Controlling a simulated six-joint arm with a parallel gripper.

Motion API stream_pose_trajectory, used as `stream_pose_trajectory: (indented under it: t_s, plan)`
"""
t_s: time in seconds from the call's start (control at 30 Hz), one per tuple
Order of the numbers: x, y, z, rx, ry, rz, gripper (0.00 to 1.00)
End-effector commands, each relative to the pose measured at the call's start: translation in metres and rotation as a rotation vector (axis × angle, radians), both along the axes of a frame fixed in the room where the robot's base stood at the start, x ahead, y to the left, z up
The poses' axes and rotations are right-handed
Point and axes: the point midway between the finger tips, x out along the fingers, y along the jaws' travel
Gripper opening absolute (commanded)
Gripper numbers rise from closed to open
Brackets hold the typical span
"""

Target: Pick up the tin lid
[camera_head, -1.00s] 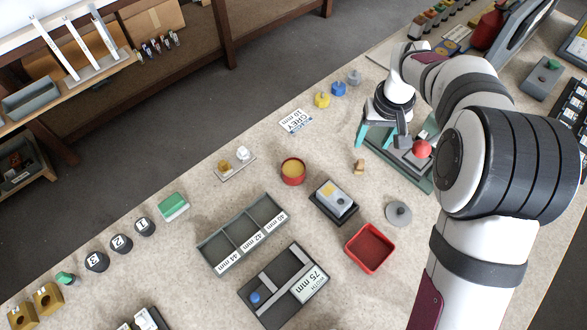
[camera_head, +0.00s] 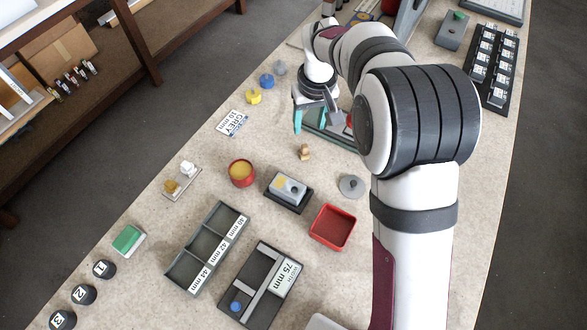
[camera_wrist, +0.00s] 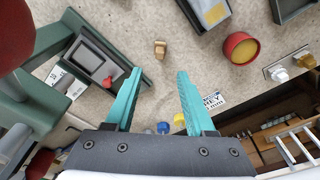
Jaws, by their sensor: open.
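A round grey lid with a dark knob (camera_head: 351,186), which I take for the tin lid, lies flat on the bench right of the grey box device and above the red square tray in the head view. I do not see it in the wrist view. A round red tin (camera_head: 241,173) with a yellowish inside stands to its left; the tin also shows in the wrist view (camera_wrist: 241,48). My gripper (camera_wrist: 161,72) has teal fingers spread apart with nothing between them. In the head view it is above the green fixture, farther up the bench than the lid.
A small wooden piece (camera_head: 304,152) stands between my gripper and the lid. The red tray (camera_head: 333,228), grey box device (camera_head: 289,190) and grey compartment tray (camera_head: 208,248) are close by. The green fixture (camera_wrist: 98,62) with red knobs is left in the wrist view.

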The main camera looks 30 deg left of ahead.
Motion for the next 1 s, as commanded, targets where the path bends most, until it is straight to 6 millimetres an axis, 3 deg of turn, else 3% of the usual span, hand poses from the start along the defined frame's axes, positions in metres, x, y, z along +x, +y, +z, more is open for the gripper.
stream_pose_trajectory:
  t_s: [0.07, 0.17, 0.2, 0.23, 0.3, 0.4, 0.5, 0.6, 0.73, 0.93, 0.97, 1.0]
  plan:
    - [0.003, 0.001, 0.008, 0.017, -0.017, -0.015, 0.55]
    - [0.021, 0.004, 0.066, 0.143, -0.134, -0.144, 0.55]
    - [0.027, -0.006, 0.098, 0.208, -0.181, -0.231, 0.55]
    - [0.027, -0.021, 0.117, 0.244, -0.201, -0.302, 0.55]
    - [0.013, -0.070, 0.140, 0.265, -0.191, -0.457, 0.55]
    - [-0.024, -0.133, 0.143, 0.234, -0.126, -0.625, 0.55]
    - [-0.068, -0.183, 0.137, 0.194, -0.053, -0.765, 0.55]
    - [-0.113, -0.219, 0.128, 0.161, 0.019, -0.892, 0.55]
    - [-0.166, -0.248, 0.114, 0.131, 0.101, -1.030, 0.55]
    - [-0.237, -0.270, 0.091, 0.096, 0.215, -1.200, 0.55]
    - [-0.243, -0.270, 0.087, 0.088, 0.233, -1.181, 0.55]
    - [-0.232, -0.268, 0.089, 0.081, 0.226, -1.101, 0.55]
